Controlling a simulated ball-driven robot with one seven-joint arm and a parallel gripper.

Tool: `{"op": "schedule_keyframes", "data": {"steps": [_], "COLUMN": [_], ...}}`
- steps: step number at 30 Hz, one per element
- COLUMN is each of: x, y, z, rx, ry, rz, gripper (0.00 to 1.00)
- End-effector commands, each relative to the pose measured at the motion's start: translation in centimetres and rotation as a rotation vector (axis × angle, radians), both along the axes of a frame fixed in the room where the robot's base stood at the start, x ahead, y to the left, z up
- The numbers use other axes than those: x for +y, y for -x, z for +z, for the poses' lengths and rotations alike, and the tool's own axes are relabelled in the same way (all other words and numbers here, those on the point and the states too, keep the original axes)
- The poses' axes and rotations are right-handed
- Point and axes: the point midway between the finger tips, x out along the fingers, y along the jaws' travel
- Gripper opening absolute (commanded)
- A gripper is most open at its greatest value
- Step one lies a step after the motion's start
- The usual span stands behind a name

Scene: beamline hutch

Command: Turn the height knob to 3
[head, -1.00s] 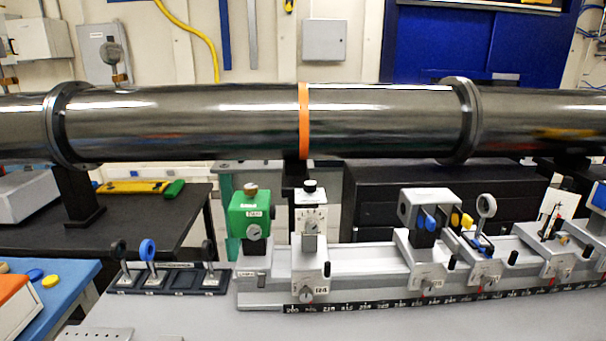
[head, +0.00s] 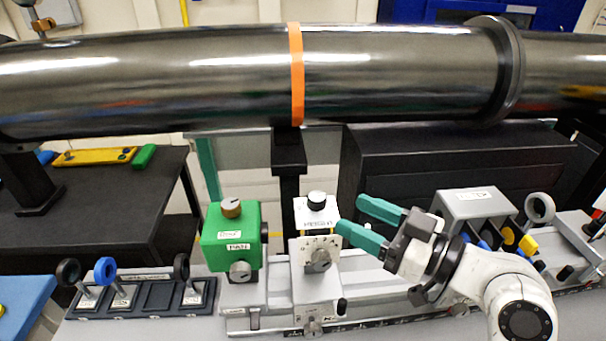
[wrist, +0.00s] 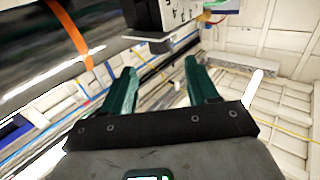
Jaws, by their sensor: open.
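A white post unit (head: 303,215) stands on the rail in the head view. On its front is a grey knob (head: 321,260) under an arc of small numbers; I take this as the height knob. Its exact setting is too small to read. A black-capped knob (head: 316,199) sits on top of the unit. My gripper (head: 355,217) is open and empty, just right of the unit, its teal fingers pointing left toward it. In the wrist view my gripper (wrist: 160,72) spreads below the white unit (wrist: 180,14), with a gap between them.
A green box (head: 231,238) with a brass knob and a front knob stands close left of the unit. A lens rack (head: 140,298) lies further left. A grey rail holder (head: 478,208) stands right, behind my arm. A large steel pipe (head: 180,75) with an orange band crosses above.

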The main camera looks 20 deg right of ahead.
Motion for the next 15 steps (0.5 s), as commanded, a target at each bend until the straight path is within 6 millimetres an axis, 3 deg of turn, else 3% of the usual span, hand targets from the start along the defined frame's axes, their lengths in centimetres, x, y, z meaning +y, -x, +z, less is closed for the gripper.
{"op": "schedule_keyframes", "data": {"steps": [5,15], "x": [1.0,4.0], "y": [-1.6,-6.8], "z": [0.3,0.3], "rx": [-0.002,0.000], "ry": [-0.002,-0.001], "rz": [0.004,0.003], "gripper": [0.59,0.59]}}
